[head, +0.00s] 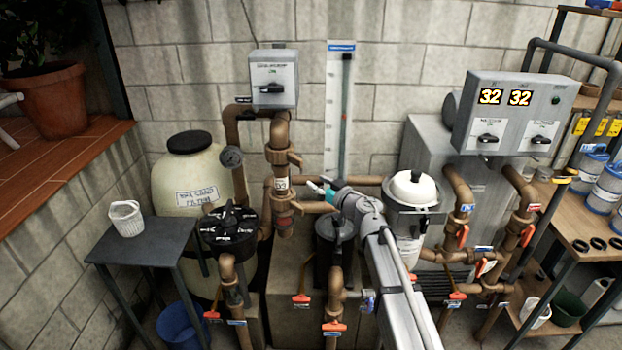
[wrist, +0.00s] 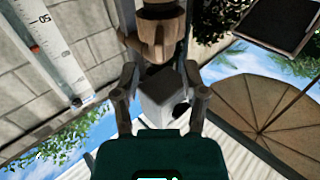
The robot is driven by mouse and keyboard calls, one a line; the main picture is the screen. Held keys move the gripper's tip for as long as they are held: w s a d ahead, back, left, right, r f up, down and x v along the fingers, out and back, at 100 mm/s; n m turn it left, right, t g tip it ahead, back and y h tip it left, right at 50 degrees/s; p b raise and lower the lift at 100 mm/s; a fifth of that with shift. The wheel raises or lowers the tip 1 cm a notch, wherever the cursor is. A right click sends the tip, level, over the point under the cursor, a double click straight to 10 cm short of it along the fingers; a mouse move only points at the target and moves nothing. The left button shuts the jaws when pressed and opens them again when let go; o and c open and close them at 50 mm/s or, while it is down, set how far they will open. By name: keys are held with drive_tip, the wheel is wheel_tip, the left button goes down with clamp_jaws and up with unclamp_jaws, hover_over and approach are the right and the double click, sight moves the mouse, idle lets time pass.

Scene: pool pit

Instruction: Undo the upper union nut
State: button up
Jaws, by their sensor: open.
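The upper union nut (head: 283,158) is a brown collar on the upright brown pipe below the grey timer box (head: 273,78). A tag and a reddish section of the pipe (head: 284,208) show below it. My gripper (head: 315,188) is just right of this pipe and a little lower than the upper nut, pointing left toward the pipe. In the wrist view my gripper (wrist: 160,70) has its two fingers apart. A brown faceted fitting (wrist: 155,42) lies ahead of the fingertips, near the top edge; I cannot tell whether they touch it.
A black-lidded multiport valve (head: 230,228) and a cream sand filter (head: 183,165) stand left. A white-lidded strainer (head: 411,190) stands right of my arm. A vertical scale board (head: 340,110) is on the wall behind. Horizontal pipes run close to my gripper.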

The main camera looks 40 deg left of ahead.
drive_tip(key=shift+d, duration=0.35)
drive_tip(key=shift+s+a, duration=0.15)
drive_tip(key=shift+s, duration=0.05)
drive_tip(key=c, duration=0.6)
drive_tip(key=shift+s+a+r+t, duration=0.1)
drive_tip(key=shift+s+a+t, duration=0.15)
drive_tip(key=shift+t, duration=0.15)
clamp_jaws()
drive_tip(key=s+a+r+n+t+h+p, duration=0.2)
drive_tip(key=s+n+t+h, duration=0.4)
drive_tip(key=s+n+t, duration=0.3)
drive_tip(key=shift+s+a+r+t+h, duration=0.15)
drive_tip(key=shift+s+t+h, duration=0.25)
drive_tip(key=shift+s+t, duration=0.95)
drive_tip(key=shift+s+g, duration=0.45)
